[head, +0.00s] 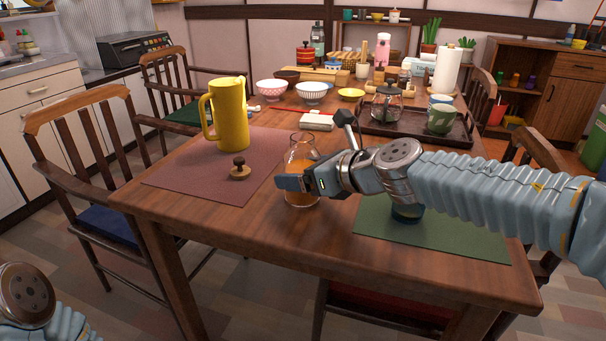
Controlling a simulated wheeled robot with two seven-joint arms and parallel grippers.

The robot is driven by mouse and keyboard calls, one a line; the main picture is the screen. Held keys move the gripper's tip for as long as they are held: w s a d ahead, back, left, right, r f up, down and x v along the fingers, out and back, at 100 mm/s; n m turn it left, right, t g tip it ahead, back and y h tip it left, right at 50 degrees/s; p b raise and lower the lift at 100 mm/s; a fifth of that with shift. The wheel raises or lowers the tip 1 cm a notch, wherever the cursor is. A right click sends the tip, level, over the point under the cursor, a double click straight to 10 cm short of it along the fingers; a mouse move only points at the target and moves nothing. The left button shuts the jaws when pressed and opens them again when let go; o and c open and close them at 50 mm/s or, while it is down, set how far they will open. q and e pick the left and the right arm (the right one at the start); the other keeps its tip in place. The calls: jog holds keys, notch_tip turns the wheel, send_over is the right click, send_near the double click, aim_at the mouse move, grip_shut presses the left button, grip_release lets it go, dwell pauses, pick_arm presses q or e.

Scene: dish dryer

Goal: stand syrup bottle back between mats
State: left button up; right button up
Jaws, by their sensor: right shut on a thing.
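The syrup bottle (301,163) is clear glass with orange liquid. It is upright in the gap between the mauve mat (190,188) on the left and the green mat (455,236) on the right. Its base appears to be at the bare wood, but I cannot tell whether it touches. My right gripper (294,183) comes in from the right, is shut on the bottle and hides part of its lower body. My left gripper is out of view; only a piece of my left arm shows at the bottom left.
A yellow pitcher (230,115) and a small wooden-knobbed lid (240,170) stand on the mauve mat. A dark tray (455,138) with cups and a glass pot lies behind. Bowls stand farther back.

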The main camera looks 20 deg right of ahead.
jog(key=shift+f, duration=0.15)
jog(key=o, duration=1.3)
jog(key=shift+s+d+r, duration=0.1)
jog(key=shift+s+r, duration=0.05)
jog(key=shift+r, duration=0.2)
jog(key=shift+p+v, duration=1.35)
jog(key=shift+v, duration=4.4)
jog(key=shift+f, duration=0.15)
